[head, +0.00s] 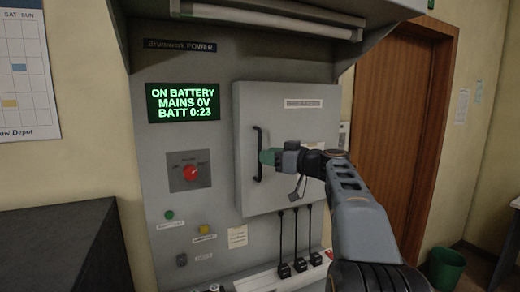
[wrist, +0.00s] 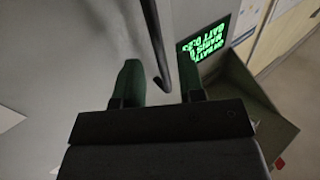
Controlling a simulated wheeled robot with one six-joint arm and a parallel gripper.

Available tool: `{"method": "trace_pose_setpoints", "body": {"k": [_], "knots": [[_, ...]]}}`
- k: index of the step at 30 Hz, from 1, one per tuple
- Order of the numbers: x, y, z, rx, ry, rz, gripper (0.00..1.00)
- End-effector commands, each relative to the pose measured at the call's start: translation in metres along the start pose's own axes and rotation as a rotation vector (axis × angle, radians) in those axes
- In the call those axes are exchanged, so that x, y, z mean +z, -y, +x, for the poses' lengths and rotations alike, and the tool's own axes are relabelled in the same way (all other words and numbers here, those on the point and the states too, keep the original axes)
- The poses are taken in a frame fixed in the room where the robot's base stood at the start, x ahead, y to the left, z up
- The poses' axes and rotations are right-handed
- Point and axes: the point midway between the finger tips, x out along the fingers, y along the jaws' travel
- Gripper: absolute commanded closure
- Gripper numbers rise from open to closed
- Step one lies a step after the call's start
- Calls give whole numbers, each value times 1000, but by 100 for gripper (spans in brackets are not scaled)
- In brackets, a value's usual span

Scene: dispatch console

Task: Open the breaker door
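The breaker door (head: 300,125) is a pale grey panel on the power cabinet in the head view, and it looks closed. Its handle (head: 258,168) is a dark vertical bar near the door's left edge. My gripper (head: 267,157) is at the handle, with green fingertips. In the wrist view the handle (wrist: 156,40) passes between the two spread fingers of my gripper (wrist: 159,72). Gaps show on both sides of the bar, so the fingers do not appear to be clamped on it. My arm hides the door's lower right part.
A green display (head: 184,102) and a red rotary switch (head: 190,172) are left of the door. Several black plugs (head: 300,265) hang on cords below it. A hood with a lamp (head: 270,17) juts out above. A dark cabinet (head: 65,245) stands at lower left.

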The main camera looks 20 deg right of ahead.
Motion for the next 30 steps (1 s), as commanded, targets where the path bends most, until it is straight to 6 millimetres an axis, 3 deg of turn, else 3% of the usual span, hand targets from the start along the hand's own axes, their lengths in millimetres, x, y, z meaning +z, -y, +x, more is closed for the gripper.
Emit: {"method": "trace_pose_setpoints", "body": {"k": [3,9,21,30], "knots": [[-2,0,17,-2,1,1,64],[-1,0,33,0,1,0,64],[0,0,38,1,1,0,64],[0,0,38,1,1,0,91]]}}
